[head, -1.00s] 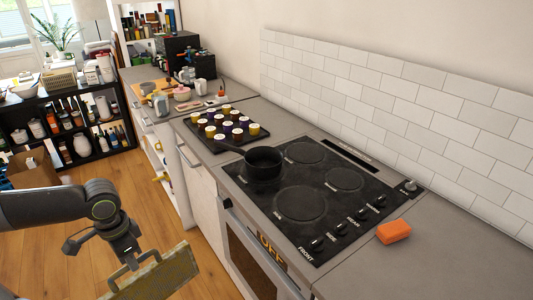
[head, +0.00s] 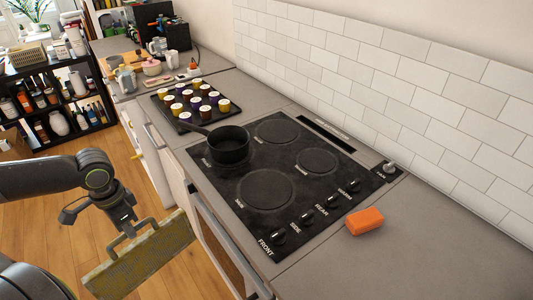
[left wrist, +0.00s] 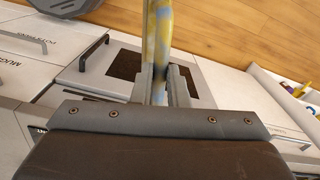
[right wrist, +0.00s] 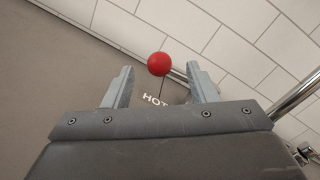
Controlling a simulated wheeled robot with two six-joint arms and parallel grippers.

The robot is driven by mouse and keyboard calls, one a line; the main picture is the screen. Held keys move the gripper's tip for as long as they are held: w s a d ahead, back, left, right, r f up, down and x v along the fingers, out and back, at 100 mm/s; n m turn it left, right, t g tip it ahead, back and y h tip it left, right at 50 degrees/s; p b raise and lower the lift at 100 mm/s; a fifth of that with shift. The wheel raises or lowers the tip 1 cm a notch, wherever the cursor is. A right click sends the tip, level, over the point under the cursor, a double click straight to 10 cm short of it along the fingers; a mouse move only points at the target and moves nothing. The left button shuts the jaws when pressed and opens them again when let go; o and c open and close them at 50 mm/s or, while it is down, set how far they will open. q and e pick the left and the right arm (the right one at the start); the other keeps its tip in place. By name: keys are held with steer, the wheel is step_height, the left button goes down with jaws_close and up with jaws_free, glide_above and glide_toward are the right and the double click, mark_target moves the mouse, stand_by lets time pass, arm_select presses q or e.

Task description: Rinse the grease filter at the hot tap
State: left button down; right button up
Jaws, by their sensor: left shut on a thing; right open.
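The grease filter (head: 140,262) is a flat, greasy yellow-grey panel. My left gripper (head: 121,232) is shut on it and holds it over the floor in front of the oven. In the left wrist view the filter (left wrist: 158,35) shows edge-on, yellow and bluish, between the fingers. My right gripper (right wrist: 158,85) is open and out of the head view. A red ball knob (right wrist: 158,64) shows between and beyond its fingertips, by a white HOT label (right wrist: 155,100). A shiny metal pipe (right wrist: 297,93) is at the right.
The black hob (head: 270,180) carries a dark pan (head: 228,147). A tray of jars (head: 190,103) stands behind it. An orange sponge (head: 365,221) lies on the bare grey counter (head: 400,250) at the right. A tiled wall (head: 400,90) backs the counter.

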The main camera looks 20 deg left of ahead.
steer(key=b+x, duration=0.1)
steer(key=x, duration=0.4)
steer(key=shift+f, duration=0.15)
steer(key=shift+x, duration=0.85)
steer(key=shift+s, duration=0.1)
jaws_close()
